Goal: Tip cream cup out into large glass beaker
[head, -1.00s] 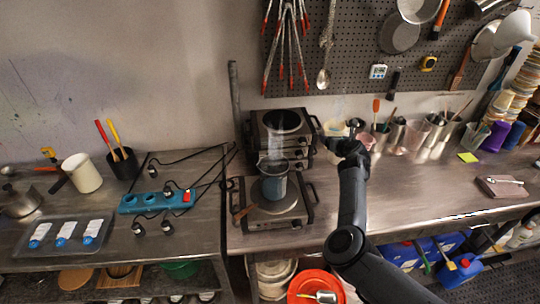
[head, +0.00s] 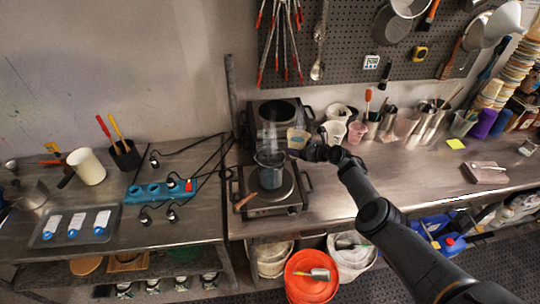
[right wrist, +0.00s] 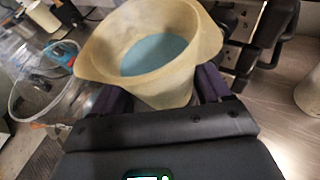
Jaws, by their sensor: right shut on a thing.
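The cream cup (right wrist: 190,85), pale and translucent with a pouring lip, holds blue liquid in the right wrist view. My right gripper (head: 312,152) is shut on it, the fingers on either side of its lower part. In the head view the cup (head: 297,137) is held up just right of the large glass beaker (head: 268,134), tilted little if at all. The beaker is clear and hard to make out; its base cannot be told from the blue vessel below. Clear glass (right wrist: 40,82) also shows left of the cup in the right wrist view. My left gripper is not in view.
Pale cups and tool holders line the wall at the right. A blue power strip (head: 160,190) lies left. The right counter front is mostly clear.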

